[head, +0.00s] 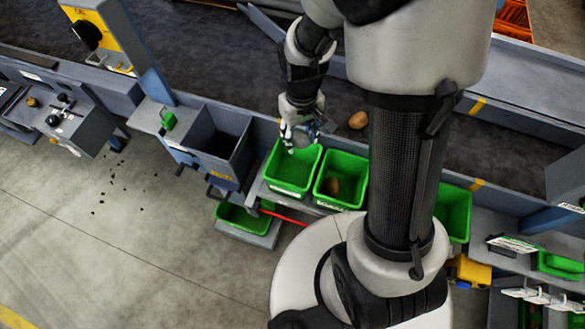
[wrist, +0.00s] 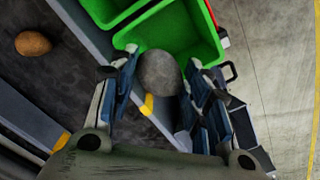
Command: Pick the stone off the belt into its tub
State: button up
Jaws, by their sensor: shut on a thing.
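A grey rounded stone (wrist: 160,73) is between the fingers of my gripper (wrist: 158,90) in the wrist view. My gripper is shut on it. In the head view my gripper (head: 300,133) is above the belt's near edge, at the back edge of a green tub (head: 268,176). The stone is partly hidden by the fingers there. In the wrist view a green tub (wrist: 200,45) lies beyond the stone. The belt (head: 340,100) is dark and carries a brown potato (head: 358,120), which also shows in the wrist view (wrist: 33,43).
A second green tub (head: 352,200) to the right holds a brown object (head: 332,186). Another green tub (head: 456,205) stands further right, behind my column. A grey bin (head: 222,150) stands left of the tubs. A lower green tub (head: 240,220) sits below.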

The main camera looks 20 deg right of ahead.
notch_tip(320, 180, down, 4)
jog(key=b, duration=0.3)
jog(key=shift+f, duration=0.25)
jog(key=o, duration=1.2)
jog(key=shift+r, duration=0.1)
notch_tip(320, 180, up, 12)
